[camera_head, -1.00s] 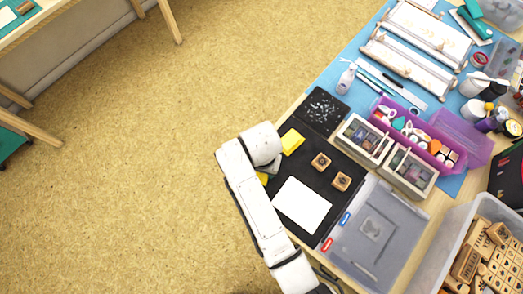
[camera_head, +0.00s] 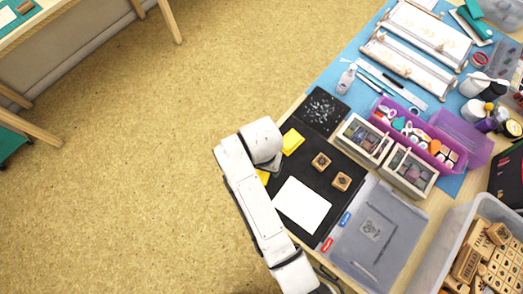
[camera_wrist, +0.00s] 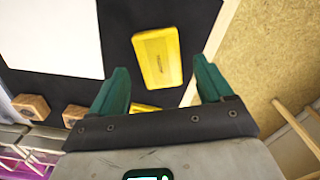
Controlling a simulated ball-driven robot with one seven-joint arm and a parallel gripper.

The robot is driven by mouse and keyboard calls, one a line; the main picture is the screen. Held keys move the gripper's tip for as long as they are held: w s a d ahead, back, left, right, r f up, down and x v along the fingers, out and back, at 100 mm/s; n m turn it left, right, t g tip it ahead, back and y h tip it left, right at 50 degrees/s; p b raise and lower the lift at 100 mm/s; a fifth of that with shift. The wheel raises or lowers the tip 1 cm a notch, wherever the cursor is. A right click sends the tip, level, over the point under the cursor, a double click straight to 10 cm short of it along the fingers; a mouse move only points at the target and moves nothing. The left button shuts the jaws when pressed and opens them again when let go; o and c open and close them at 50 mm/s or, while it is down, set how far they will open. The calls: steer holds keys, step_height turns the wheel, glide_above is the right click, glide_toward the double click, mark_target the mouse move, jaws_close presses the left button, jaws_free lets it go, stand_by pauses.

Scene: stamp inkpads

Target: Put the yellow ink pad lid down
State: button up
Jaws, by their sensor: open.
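A flat yellow piece with small dark lettering (camera_wrist: 158,57) lies on the black mat (camera_wrist: 115,35) in the wrist view, apparently the ink pad lid. My gripper (camera_wrist: 162,82) is open around its near end, with one green finger on each side and nothing clamped. A second yellow piece (camera_wrist: 146,108) is mostly hidden behind my gripper. In the head view one yellow piece (camera_head: 292,141) lies at the mat's left edge. Another (camera_head: 263,177) shows only a sliver beside my arm, which hides my gripper there.
White paper (camera_head: 301,205) and two wooden stamps (camera_head: 321,160) (camera_head: 341,181) lie on the mat. A grey translucent case (camera_head: 372,235), small ink boxes (camera_head: 365,138) and a purple tray (camera_head: 420,135) stand to the right. The table edge and open floor are close on the left.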

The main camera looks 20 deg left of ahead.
step_height(320, 180, up, 10)
steer(key=s+d+f, duration=0.1)
steer(key=d+f, duration=0.1)
steer(key=d, duration=0.7)
steer(key=d+f, duration=0.2)
steer(key=d, duration=0.8)
steer(key=s+d+m+t, duration=0.1)
steer(key=s+d, duration=1.2)
steer(key=d, duration=0.4)
steer(key=shift+s+r, duration=0.3)
steer(key=shift+r, duration=0.1)
steer(key=shift+f, duration=0.1)
